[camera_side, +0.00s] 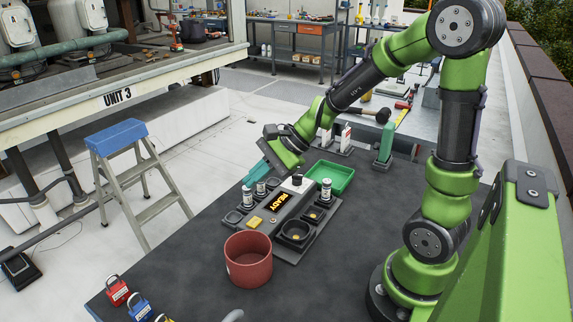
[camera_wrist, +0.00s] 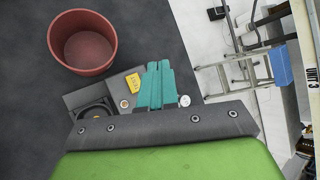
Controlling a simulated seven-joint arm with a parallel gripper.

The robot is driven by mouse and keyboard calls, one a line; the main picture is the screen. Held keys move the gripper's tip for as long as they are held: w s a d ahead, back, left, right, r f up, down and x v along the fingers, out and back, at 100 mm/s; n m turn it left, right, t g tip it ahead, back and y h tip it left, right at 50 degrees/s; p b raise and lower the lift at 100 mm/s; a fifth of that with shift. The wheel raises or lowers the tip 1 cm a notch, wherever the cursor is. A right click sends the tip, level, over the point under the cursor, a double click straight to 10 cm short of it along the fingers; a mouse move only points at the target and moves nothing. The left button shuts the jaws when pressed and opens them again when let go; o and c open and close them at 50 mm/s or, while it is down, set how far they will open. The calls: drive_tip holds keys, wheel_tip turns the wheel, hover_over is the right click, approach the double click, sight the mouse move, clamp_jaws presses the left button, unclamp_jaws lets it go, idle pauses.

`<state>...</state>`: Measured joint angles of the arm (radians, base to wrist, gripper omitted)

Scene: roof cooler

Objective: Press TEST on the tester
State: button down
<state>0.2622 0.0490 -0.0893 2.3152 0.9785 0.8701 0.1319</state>
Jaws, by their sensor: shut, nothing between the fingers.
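The tester (camera_side: 283,222) is a dark grey unit on the dark table, with an amber READY display (camera_side: 279,201). A yellow block (camera_side: 254,223) and a small round cream button (camera_side: 273,220) sit at its front; the TEST marking is not legible. In the wrist view, the yellow block (camera_wrist: 133,82) and round button (camera_wrist: 125,103) lie just left of my fingers. My gripper (camera_side: 253,174) is shut and empty, its teal fingers above the left back part of the tester, apart from the button. The fingers (camera_wrist: 157,84) hide part of the tester in the wrist view.
A dark red bin (camera_side: 248,260) stands in front of the tester. Small cylinders (camera_side: 326,189) stand in holders on both sides, and a green tray (camera_side: 333,176) lies behind. Padlocks (camera_side: 118,292) lie at the front left edge. The table right of the bin is clear.

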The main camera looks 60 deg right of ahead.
sight(259, 222)
drive_tip(key=shift+f, duration=4.45)
drive_tip(key=shift+f, duration=0.1)
drive_tip(key=shift+f, duration=0.3)
drive_tip(key=shift+f, duration=0.35)
drive_tip(key=shift+r, duration=0.8)
drive_tip(key=shift+r, duration=2.5)
